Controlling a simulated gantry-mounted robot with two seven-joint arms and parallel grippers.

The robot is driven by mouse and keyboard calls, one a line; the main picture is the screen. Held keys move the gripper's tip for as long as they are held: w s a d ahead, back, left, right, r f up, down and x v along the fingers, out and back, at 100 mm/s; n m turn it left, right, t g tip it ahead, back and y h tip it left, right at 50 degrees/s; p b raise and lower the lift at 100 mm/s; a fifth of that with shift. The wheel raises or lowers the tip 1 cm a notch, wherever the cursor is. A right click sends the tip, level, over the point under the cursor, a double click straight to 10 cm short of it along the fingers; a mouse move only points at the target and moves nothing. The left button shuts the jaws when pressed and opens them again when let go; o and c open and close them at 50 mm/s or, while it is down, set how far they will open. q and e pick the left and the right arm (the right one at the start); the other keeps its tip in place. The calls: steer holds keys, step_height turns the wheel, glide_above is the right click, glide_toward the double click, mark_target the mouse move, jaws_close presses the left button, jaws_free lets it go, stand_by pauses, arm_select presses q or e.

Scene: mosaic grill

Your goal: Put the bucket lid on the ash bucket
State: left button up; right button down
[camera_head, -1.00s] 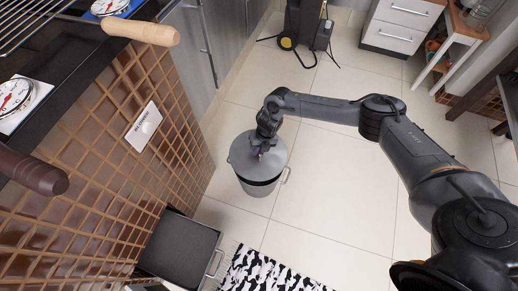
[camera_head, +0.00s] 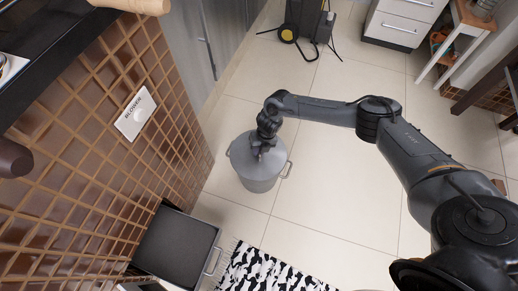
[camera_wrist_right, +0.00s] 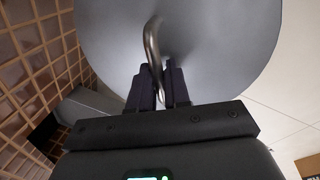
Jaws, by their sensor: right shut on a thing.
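The grey ash bucket (camera_head: 260,185) stands on the tiled floor near the brown tiled wall, with a side handle at its right. The round grey bucket lid (camera_head: 239,150) lies over the bucket's mouth, with no dark gap visible between them; whether it is fully seated I cannot tell. My right gripper (camera_head: 261,152) is above the lid, shut on its handle. In the right wrist view, the fingers (camera_wrist_right: 160,78) close around the curved metal handle (camera_wrist_right: 152,45), and the lid (camera_wrist_right: 225,50) fills the upper part. My left gripper is out of view.
An open dark drawer (camera_head: 176,243) juts from the tiled wall below left. A black-and-white rug (camera_head: 268,272) lies in front of the bucket. A black-and-yellow machine (camera_head: 305,25) stands at the back.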

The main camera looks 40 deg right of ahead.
steer(key=shift+f, duration=0.4)
stand_by(0.3)
steer(key=shift+s+d+f, duration=0.1)
steer(key=shift+s+f, duration=0.05)
steer(key=shift+f, duration=0.15)
steer(key=c, duration=1)
jaws_free()
steer(key=shift+w, duration=0.2)
steer(key=shift+s, duration=0.1)
